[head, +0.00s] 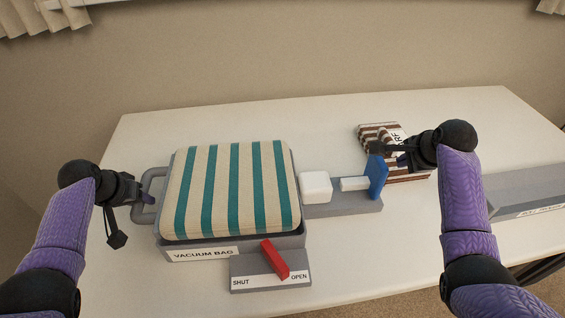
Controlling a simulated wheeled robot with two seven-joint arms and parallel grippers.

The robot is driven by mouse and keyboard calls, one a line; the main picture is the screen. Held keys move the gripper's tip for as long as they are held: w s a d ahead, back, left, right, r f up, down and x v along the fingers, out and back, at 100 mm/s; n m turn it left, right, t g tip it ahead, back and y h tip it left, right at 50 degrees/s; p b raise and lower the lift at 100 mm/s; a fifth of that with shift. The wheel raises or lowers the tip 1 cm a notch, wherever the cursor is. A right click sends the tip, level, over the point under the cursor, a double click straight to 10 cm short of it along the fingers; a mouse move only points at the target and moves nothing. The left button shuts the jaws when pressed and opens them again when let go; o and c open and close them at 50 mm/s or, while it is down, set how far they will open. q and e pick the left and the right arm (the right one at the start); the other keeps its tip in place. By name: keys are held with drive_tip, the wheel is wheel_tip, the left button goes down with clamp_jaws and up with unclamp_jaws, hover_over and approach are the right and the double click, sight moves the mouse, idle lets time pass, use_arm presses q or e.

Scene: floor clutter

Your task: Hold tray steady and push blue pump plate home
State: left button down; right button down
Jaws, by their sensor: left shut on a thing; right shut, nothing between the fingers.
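The grey tray (167,240) labelled "VACUUM BAG" sits on the table, with a striped teal and cream cushion-like block (232,190) filling it. My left gripper (146,194) is shut on the tray's grey handle (146,215) at its left side. The blue pump plate (377,178) stands upright at the right end of a white rod (354,184), apart from a white block (316,187) beside the tray. My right gripper (385,152) is shut and empty, just right of and above the blue plate; whether it touches the plate is unclear.
A red lever (274,260) on a grey base marked SHUT and OPEN sits in front of the tray, its lower end nearer OPEN. A brown-striped stack (375,130) stands behind my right gripper. A grey labelled bin (530,200) is at the right. The table's (200,120) back is clear.

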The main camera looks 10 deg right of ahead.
use_arm(q)
drive_tip(key=shift+s+f, duration=0.2)
drive_tip(key=shift+f, duration=0.1)
use_arm(e)
drive_tip(key=shift+f, duration=0.5)
use_arm(q)
drive_tip(key=shift+d, duration=0.1)
use_arm(e)
drive_tip(key=a, duration=0.7)
drive_tip(key=shift+w, duration=0.2)
drive_tip(key=shift+a, duration=0.2)
drive_tip(key=shift+w+a, duration=0.15)
drive_tip(key=shift+a, duration=2.15)
drive_tip(key=shift+d, duration=1.3)
drive_tip(key=shift+r, duration=0.1)
